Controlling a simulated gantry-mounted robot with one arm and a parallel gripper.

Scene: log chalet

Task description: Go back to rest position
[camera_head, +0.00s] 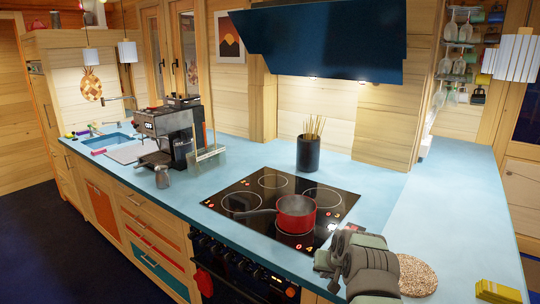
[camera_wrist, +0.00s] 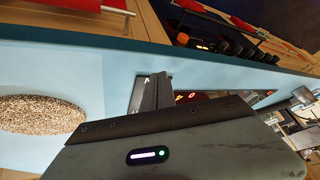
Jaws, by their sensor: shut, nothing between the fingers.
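My gripper (camera_wrist: 156,86) shows in the wrist view with its fingers together and nothing between them. It is above the blue countertop (camera_head: 440,215), close to the cooktop's lit red digits. In the head view my grey-green arm end (camera_head: 368,262) is at the lower right, just right of the cooktop's front corner. The fingers are hard to make out there.
A red pot (camera_head: 296,214) stands on the black cooktop (camera_head: 241,202), handle pointing left. A round speckled mat (camera_head: 416,275) lies right of my arm, also in the wrist view (camera_wrist: 42,114). A yellow stack (camera_head: 497,291), utensil holder (camera_head: 308,153) and coffee machine (camera_head: 166,130) are around. Right-hand countertop is mostly clear.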

